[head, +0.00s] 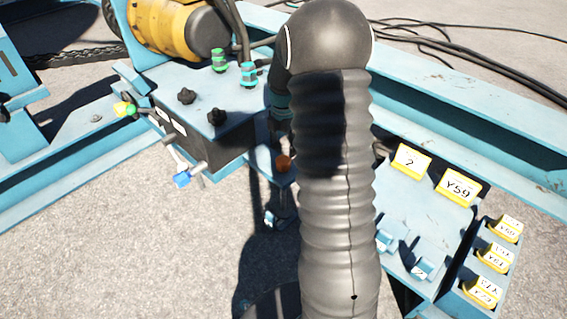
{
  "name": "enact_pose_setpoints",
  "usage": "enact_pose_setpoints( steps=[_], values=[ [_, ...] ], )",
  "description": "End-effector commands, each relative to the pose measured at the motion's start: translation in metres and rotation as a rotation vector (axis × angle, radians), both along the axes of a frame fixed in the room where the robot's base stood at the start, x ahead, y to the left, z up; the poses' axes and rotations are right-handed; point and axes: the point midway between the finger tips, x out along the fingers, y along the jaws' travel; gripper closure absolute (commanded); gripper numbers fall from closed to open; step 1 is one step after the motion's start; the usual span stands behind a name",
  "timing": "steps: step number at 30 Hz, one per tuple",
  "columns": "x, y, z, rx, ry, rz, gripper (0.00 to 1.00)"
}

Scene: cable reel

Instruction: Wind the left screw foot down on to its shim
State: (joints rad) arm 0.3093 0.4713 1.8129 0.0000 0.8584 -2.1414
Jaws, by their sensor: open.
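My arm's black ribbed sleeve fills the middle of the head view and hides much of the area behind it. My gripper does not show; it is hidden behind the sleeve or out of the picture. A round orange-brown knob (284,163) sits on a blue bracket just left of the sleeve. Below it, a small metal and pale-blue piece (271,217) stands in shadow near the ground. I cannot tell whether these belong to the left screw foot. I cannot make out a shim or any gap under a foot.
A blue-topped control box (190,108) with black knobs and coloured levers stands left. A yellow motor (172,27) lies behind it. A blue tray (412,205) with yellow tags (457,187) is at right. Blue frame beams and black cables surround the area. Bare concrete shows at left.

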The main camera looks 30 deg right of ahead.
Motion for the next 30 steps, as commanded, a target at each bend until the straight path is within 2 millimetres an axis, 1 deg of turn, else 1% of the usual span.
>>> enact_pose_setpoints(
  steps=[1,6,9,12,18,26,29,30],
  values=[
    [0.0,0.0,-0.012,0.001,0.002,0.0,0.23],
    [0.0,0.001,-0.042,0.0,0.002,0.0,0.23],
    [0.0,0.001,-0.057,0.0,0.002,0.0,0.23],
    [0.0,0.001,-0.067,0.0,0.0,0.0,0.23],
    [0.0,0.001,-0.077,0.0,-0.001,0.0,0.23],
    [0.0,0.001,-0.078,-0.001,-0.001,0.0,0.23],
    [0.0,0.001,-0.077,-0.001,-0.001,0.0,0.46],
    [0.0,0.001,-0.077,-0.001,-0.001,0.0,0.56]
  ],
)
